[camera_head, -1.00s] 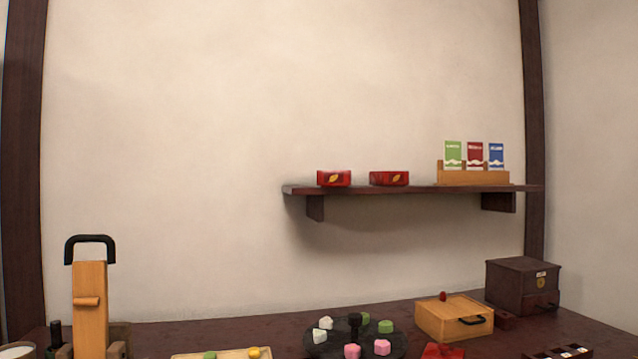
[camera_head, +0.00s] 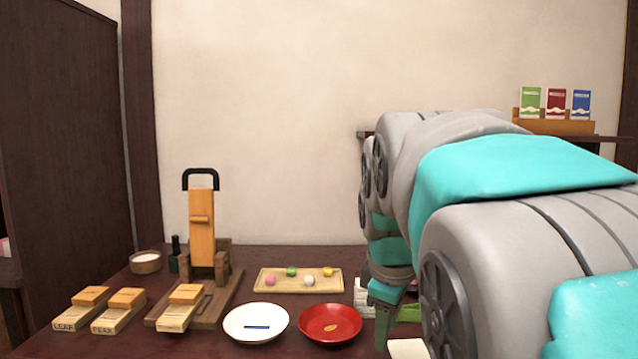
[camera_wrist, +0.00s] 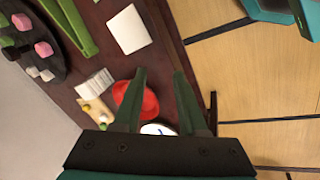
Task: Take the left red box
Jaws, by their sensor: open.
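The two red boxes on the wall shelf are not visible now; my arm covers most of the shelf (camera_head: 608,139) in the head view. Only the shelf's left end and right part show. My gripper (camera_wrist: 159,74) is open and empty in the wrist view, with its fingers spread and pointing over the table. In the head view my gripper (camera_head: 383,325) hangs low over the table, right of the red dish, partly hidden by the arm.
A red dish (camera_head: 330,323) and a white dish (camera_head: 256,323) lie on the dark table. A card holder (camera_head: 553,126) stands on the shelf.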

